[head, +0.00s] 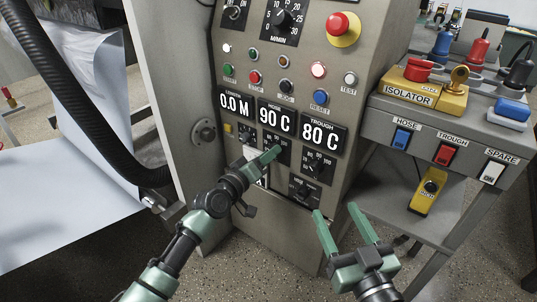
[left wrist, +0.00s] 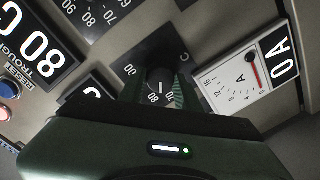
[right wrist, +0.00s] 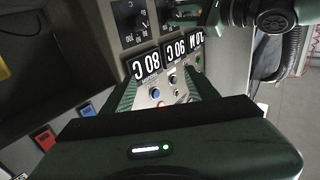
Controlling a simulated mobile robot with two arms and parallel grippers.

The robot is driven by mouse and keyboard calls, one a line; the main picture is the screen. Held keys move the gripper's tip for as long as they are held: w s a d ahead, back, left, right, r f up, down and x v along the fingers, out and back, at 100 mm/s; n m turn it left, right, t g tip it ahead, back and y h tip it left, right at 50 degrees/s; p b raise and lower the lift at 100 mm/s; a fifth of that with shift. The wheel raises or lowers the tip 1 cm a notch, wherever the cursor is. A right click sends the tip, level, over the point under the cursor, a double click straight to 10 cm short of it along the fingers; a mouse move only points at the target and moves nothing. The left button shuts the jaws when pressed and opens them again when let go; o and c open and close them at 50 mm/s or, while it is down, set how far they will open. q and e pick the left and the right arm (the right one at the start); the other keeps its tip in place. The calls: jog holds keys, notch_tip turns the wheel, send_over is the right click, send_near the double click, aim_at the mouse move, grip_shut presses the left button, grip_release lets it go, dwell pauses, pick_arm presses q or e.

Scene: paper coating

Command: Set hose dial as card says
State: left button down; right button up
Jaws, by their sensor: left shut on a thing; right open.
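The hose display (head: 275,118) on the grey machine panel reads 90 C. The hose dial (head: 284,151) sits just below it, partly covered by my left gripper (head: 270,154). In the left wrist view the dial's black knob (left wrist: 160,82) with a white line is between my left fingers, which are shut on it. Part of its scale is hidden. My right gripper (head: 336,211) is open and empty in front of the panel's lower right; the displays show upside down in its wrist view. I can make out no card.
The trough display (head: 320,134) reads 80 C, with the trough dial (head: 316,167) below. A white ammeter (left wrist: 245,76) is beside the hose dial. A red stop button (head: 339,25) is above. The switch bench (head: 440,115) stands right; a black hose (head: 70,110) hangs left.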

pick_arm(q)
jog(key=n, duration=0.4)
jog(key=shift+g, duration=0.3)
pick_arm(e)
jog(key=shift+s+d+f+g+h, duration=0.15)
jog(key=shift+f+g, duration=0.15)
jog(key=shift+f, duration=0.3)
jog(key=shift+w+d+f+g+h, duration=0.15)
jog(key=shift+f+g, duration=0.15)
jog(key=shift+f, duration=0.3)
pick_arm(q)
jog(key=shift+f, duration=0.1)
pick_arm(e)
jog(key=shift+s+f, duration=0.2)
pick_arm(q)
jog(key=c, duration=1.2)
grip_release()
jog(key=shift+o, duration=1)
jog(key=shift+a, duration=0.1)
pick_arm(e)
jog(key=shift+a+r, duration=0.1)
jog(key=shift+r, duration=0.05)
pick_arm(q)
jog(key=shift+p, duration=0.3)
pick_arm(e)
jog(key=shift+w+r, duration=0.1)
